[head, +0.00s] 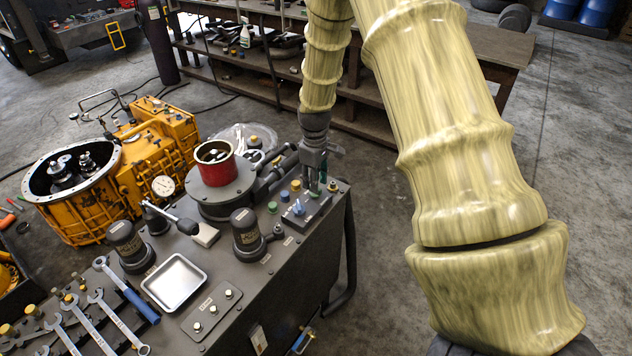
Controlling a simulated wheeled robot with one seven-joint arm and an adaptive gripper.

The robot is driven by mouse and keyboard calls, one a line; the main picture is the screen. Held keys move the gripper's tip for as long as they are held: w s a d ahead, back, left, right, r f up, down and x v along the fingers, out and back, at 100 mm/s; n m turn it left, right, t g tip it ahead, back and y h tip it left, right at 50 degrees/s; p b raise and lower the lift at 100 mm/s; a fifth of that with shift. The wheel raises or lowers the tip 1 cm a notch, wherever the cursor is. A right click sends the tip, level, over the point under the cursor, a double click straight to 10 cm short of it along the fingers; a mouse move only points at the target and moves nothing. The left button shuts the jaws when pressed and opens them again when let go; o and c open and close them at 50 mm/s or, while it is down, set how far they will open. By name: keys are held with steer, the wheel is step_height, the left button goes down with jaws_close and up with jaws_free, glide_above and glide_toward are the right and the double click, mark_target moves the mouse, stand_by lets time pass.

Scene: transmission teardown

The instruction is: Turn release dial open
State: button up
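My gripper (317,183) points down at the right end of the dark bench top (262,262). Its fingertips are just above or at a small control block (304,208) with blue and dark knobs. Small coloured knobs stand around it: a yellow one (296,185), a green one (272,207) and a dark one with a yellow top (333,186). I cannot tell which of these is the release dial or how it is turned. The fingers are small and partly merge with the block, so their opening and any contact are unclear.
A red-rimmed canister (214,163) on a round base and a dark cylinder (247,235) stand left of the gripper. A metal tray (174,282), a switch plate (211,310) and wrenches (115,318) lie nearer. An orange transmission housing (150,170) stands at left.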

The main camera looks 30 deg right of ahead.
steer(key=shift+f, duration=1.2)
steer(key=shift+c, duration=0.2)
jaws_close()
